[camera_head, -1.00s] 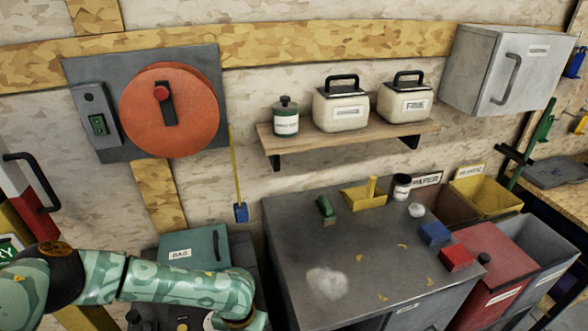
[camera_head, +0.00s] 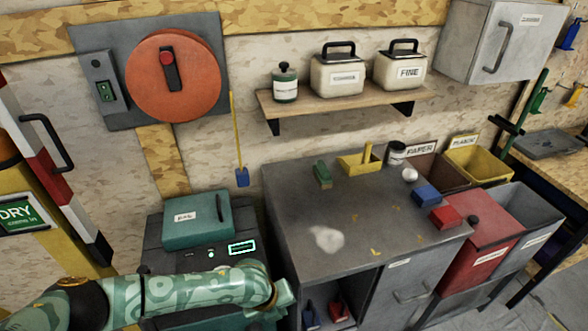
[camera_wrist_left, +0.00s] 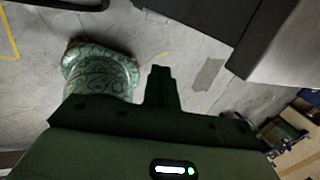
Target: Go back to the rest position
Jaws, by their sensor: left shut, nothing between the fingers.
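My left arm, with a green patterned shell, comes in from the left at the bottom of the head view. Its left gripper (camera_head: 284,296) is at the arm's end, in front of the dark machine and left of the grey workbench. The fingers are hard to make out there. In the left wrist view the dark fingers of the left gripper (camera_wrist_left: 160,82) are together, with nothing held, above the concrete floor. My right gripper is not in view.
A grey workbench (camera_head: 290,215) with a cabinet below stands to the right of the gripper. A dark machine (camera_head: 160,240) with a green case (camera_head: 197,222) on top is close behind my arm. Red bin (camera_head: 480,262) stands further right. Bare floor (camera_wrist_left: 135,25) shows below the gripper.

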